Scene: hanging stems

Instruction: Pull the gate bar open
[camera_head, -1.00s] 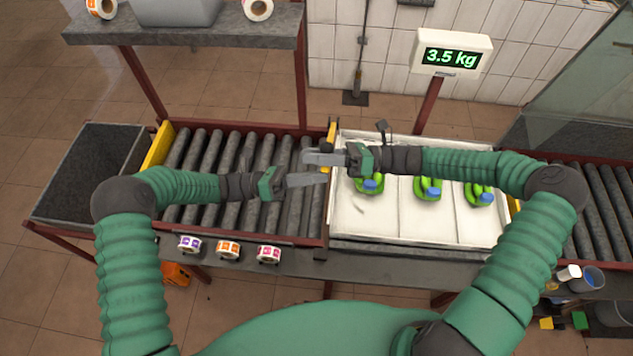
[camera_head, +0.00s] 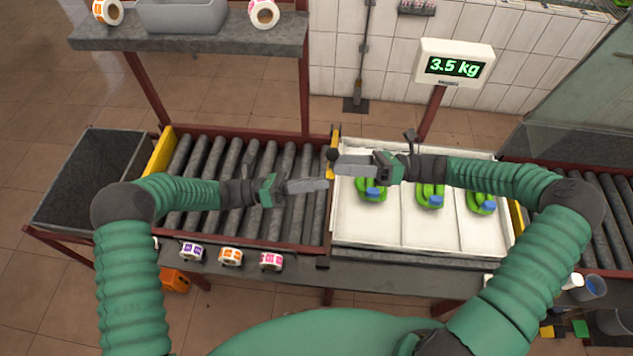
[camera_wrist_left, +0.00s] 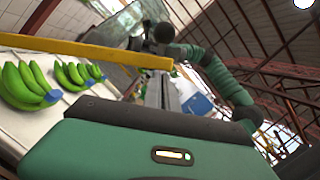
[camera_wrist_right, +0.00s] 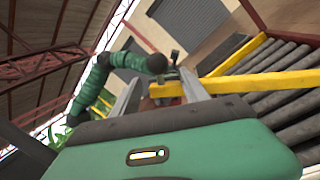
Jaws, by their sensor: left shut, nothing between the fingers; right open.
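The yellow gate bar (camera_head: 331,171) lies between the roller conveyor (camera_head: 236,185) and the white tray (camera_head: 365,232). A round black knob (camera_head: 332,154) shows at it. My right gripper (camera_head: 336,168) is open, its fingertips beside the knob and bar; exact contact is unclear. In the right wrist view the bar (camera_wrist_right: 265,82) crosses near the fingers, with a dark ball (camera_wrist_right: 157,63) above its end, probably the knob. My left gripper (camera_head: 326,184) is shut and empty, near the bar on the conveyor side. The bar (camera_wrist_left: 90,50) also shows in the left wrist view.
Several green banana bunches (camera_head: 430,195) lie in the tray. A scale display (camera_head: 455,64) reads 3.5 kg. Label rolls (camera_head: 231,256) stand along the front edge. A shelf (camera_head: 190,41) stands behind the conveyor, and a dark bin (camera_head: 90,180) at its left.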

